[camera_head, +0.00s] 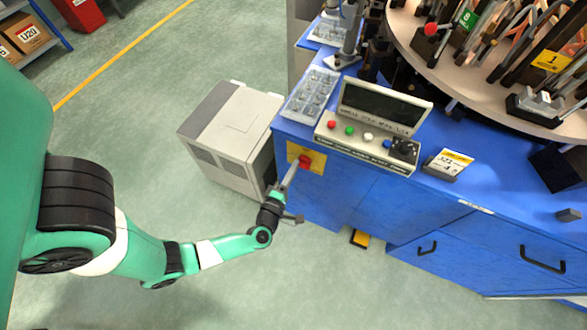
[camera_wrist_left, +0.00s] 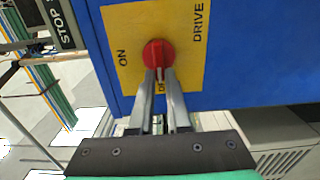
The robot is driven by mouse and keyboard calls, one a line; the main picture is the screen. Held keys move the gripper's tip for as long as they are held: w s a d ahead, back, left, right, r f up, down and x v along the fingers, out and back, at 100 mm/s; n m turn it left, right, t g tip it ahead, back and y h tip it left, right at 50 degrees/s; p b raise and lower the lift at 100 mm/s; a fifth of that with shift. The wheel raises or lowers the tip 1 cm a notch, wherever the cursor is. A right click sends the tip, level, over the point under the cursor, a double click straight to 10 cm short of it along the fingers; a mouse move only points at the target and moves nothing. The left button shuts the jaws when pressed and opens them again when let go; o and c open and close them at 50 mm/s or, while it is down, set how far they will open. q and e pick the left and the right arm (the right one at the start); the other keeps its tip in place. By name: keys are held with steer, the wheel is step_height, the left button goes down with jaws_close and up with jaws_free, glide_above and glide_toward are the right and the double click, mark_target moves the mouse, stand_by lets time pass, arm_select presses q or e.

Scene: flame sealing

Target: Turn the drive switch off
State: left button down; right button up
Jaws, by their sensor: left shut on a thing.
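The drive switch is a red rotary knob (camera_wrist_left: 158,54) on a yellow plate (camera_wrist_left: 122,18) marked ON and DRIVE, with a partly hidden label below the knob. In the head view the red knob (camera_head: 305,161) and yellow plate (camera_head: 318,160) are on the blue front of the workbench. My left gripper (camera_head: 292,176) reaches up to the knob from below. In the left wrist view its two fingers (camera_wrist_left: 160,80) are close together, shut on the lower part of the knob. The knob's pointer lies between the fingertips, toward the partly covered label. My right gripper is not in view.
A control box (camera_head: 372,125) with several coloured buttons stands on the bench (camera_head: 380,205) above the switch. A grey cabinet (camera_head: 232,125) stands left of the bench, close to my left arm. A round turntable (camera_head: 440,60) is at upper right. The floor at lower middle is clear.

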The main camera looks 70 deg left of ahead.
arm_select(q)
steer(key=c, duration=0.9)
jaws_free()
steer(key=shift+p+v, duration=1.45)
steer(key=shift+v, duration=4.35)
steer(key=shift+a, duration=0.1)
